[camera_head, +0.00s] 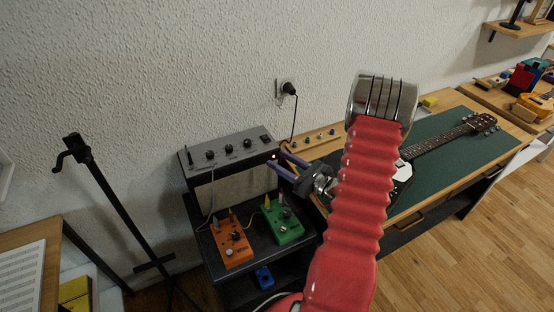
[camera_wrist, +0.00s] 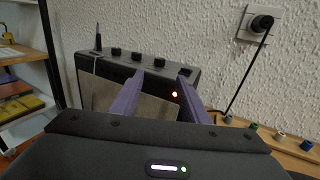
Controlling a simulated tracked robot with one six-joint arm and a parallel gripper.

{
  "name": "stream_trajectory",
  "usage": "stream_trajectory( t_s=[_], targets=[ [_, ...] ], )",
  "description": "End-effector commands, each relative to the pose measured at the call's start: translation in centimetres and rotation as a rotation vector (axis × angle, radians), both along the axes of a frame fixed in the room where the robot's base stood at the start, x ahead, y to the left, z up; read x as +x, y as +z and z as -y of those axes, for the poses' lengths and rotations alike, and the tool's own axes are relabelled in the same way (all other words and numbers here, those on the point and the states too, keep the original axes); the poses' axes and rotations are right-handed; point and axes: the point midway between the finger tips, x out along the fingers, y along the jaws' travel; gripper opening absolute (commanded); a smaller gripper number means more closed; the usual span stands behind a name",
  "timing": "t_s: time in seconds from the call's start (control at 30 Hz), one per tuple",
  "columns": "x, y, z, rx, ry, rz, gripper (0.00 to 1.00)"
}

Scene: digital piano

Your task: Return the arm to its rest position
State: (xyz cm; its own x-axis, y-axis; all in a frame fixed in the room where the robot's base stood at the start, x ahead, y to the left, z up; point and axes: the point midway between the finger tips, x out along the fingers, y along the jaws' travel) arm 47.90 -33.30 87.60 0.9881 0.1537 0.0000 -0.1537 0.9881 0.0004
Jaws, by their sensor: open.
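My red ribbed arm (camera_head: 358,205) rises through the right middle of the head view and bends at a metal joint near the wall. My gripper (camera_head: 283,168) extends left from behind the arm, its two purple fingers apart and empty. It is in front of the right end of a grey amplifier (camera_head: 230,146). In the wrist view my gripper (camera_wrist: 157,98) shows both fingers spread, with the amplifier (camera_wrist: 135,65) and its lit orange lamp beyond them. I cannot tell the exact gap between fingers and amplifier.
An orange pedal (camera_head: 232,244) and a green pedal (camera_head: 284,222) sit on a dark stand below the gripper. A guitar (camera_head: 440,142) lies on a green mat at right. A black stand (camera_head: 115,205) is at left. A plug (camera_head: 289,88) with a hanging cable is on the wall.

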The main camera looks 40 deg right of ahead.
Motion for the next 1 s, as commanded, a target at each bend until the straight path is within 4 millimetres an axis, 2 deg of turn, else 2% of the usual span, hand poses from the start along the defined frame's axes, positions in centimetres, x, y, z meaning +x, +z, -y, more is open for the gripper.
stream_trajectory(
  t_s=[0.5,0.63,0.77,0.83,1.0],
  targets=[
    [0.0,0.0,0.0,-0.002,0.000,0.000,0.41],
    [-0.1,-0.8,-0.5,-0.022,0.021,-0.027,0.41],
    [-0.8,-2.4,-2.9,-0.046,0.107,-0.083,0.41],
    [-1.5,-3.4,-4.7,-0.062,0.175,-0.120,0.41],
    [-3.7,-3.8,-9.3,-0.163,0.369,-0.193,0.41]
  ],
)
